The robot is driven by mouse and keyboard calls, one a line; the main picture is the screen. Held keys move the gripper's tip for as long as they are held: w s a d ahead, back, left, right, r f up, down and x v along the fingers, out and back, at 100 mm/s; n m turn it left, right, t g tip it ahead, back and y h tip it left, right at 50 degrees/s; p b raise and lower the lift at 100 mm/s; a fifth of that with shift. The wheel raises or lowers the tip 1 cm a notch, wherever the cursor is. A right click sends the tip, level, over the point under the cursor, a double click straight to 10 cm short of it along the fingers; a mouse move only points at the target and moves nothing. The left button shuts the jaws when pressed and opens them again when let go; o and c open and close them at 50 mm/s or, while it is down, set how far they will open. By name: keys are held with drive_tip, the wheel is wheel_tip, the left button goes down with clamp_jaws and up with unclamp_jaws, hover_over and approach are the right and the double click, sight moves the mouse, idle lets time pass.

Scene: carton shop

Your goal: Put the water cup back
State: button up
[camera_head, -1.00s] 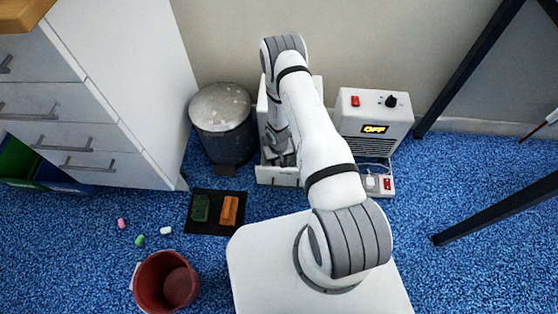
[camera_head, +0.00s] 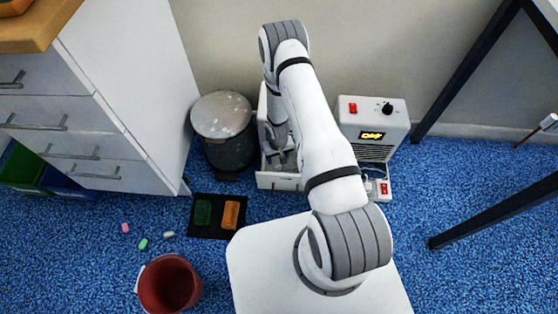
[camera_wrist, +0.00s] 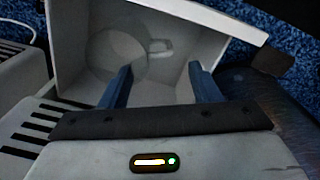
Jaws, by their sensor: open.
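A pale round cup (camera_wrist: 118,54) with a handle on its right side shows in the wrist view, inside a white open box (camera_wrist: 207,35). I cannot tell whether it touches the box's walls. My gripper (camera_wrist: 162,76) is open, with its two blue fingers reaching into the box, and nothing is clearly between them. The cup is beyond the fingers, toward the left one. In the head view the white box (camera_head: 280,181) stands on the floor against the wall, and my arm hides much of its inside. The cup cannot be made out there.
A grey lidded bin (camera_head: 224,130) stands left of the box. A white heater (camera_head: 373,124) with a display stands close on its right. A black mat (camera_head: 217,231) with two blocks, small coloured pieces, and a red bucket (camera_head: 169,285) are at the left front.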

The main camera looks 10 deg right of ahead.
wheel_tip(320, 180, up, 33)
drive_tip(key=d+p, duration=0.1)
drive_tip(key=s+r+t, duration=0.1)
drive_tip(key=s+r, duration=2)
drive_tip(key=shift+a+r+m, duration=0.15)
drive_tip(key=shift+a+m, duration=0.15)
drive_tip(key=shift+m, duration=0.1)
drive_tip(key=shift+w, duration=0.1)
